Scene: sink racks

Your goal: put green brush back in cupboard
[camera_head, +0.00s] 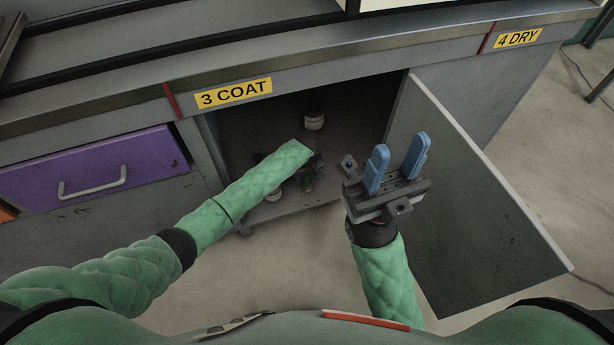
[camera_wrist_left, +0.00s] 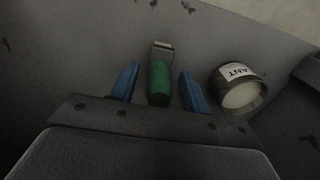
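The cupboard (camera_head: 262,125) under the "3 COAT" label is open. My left arm reaches into it, and my left gripper (camera_head: 308,172) is dark and partly hidden by its sleeve in the head view. In the left wrist view, the green brush (camera_wrist_left: 160,82) has a green handle and a paler metal end pointing away. It lies between the blue fingers of my left gripper (camera_wrist_left: 158,88), with a gap on each side. I cannot tell whether it rests on the cupboard floor. My right gripper (camera_head: 397,165) is open and empty in front of the open door.
The grey cupboard door (camera_head: 480,215) stands open to the right. A labelled jar (camera_head: 313,117) stands deeper in the cupboard. A labelled round container (camera_wrist_left: 238,90) is close right of the left fingers in the wrist view. A purple drawer (camera_head: 90,168) is at the left.

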